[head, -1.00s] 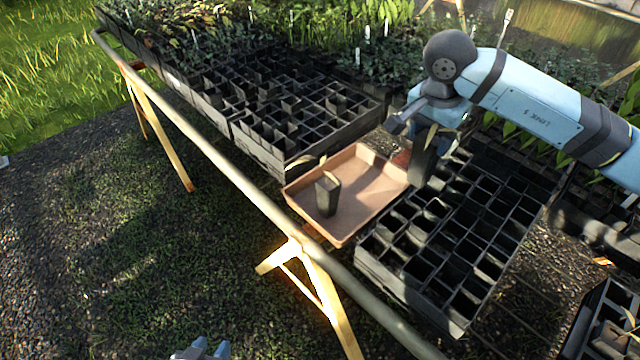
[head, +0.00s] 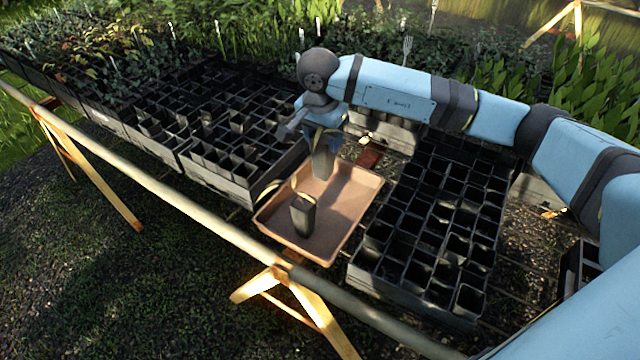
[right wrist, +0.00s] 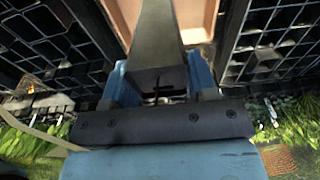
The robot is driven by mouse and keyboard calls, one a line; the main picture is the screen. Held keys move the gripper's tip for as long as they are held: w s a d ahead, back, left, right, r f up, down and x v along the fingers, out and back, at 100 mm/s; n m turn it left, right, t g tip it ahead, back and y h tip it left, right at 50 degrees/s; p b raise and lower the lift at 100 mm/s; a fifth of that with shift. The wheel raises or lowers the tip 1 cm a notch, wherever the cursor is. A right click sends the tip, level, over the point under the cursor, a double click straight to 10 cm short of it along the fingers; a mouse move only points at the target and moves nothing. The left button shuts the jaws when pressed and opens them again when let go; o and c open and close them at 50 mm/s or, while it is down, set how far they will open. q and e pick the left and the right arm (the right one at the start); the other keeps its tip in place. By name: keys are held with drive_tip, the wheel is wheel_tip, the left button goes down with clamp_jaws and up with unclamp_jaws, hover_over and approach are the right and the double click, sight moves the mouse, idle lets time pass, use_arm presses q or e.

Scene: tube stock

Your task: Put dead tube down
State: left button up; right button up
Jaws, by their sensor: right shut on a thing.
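My right gripper (head: 325,128) is shut on a dark square tube (head: 323,162), which hangs upright over the back part of the tan tray (head: 342,228). A thin yellowish strand shows at the held tube's top. In the right wrist view the held tube (right wrist: 158,45) sits between the blue fingers, and part of the tray (right wrist: 201,14) shows beyond it. Whether the held tube's bottom touches the tray I cannot tell. Another dark tube (head: 303,215) with a dry, bent leaf stands in the tray's front part. My left gripper is not in view.
A black crate of square tubes (head: 410,268) stands right of the tray, and another crate (head: 215,180) stands to the left. A pale rail (head: 180,198) runs along the bench's front. Green plants (head: 480,75) fill the back. The tray's right part is bare.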

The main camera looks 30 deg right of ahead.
sight(323, 169)
wheel_tip(323, 169, down, 8)
drive_tip(key=shift+f, duration=1)
wheel_tip(323, 169, down, 3)
drive_tip(key=shift+f, duration=0.2)
drive_tip(key=shift+f, duration=0.15)
drive_tip(key=o, duration=1.3)
drive_tip(key=shift+c, duration=0.2)
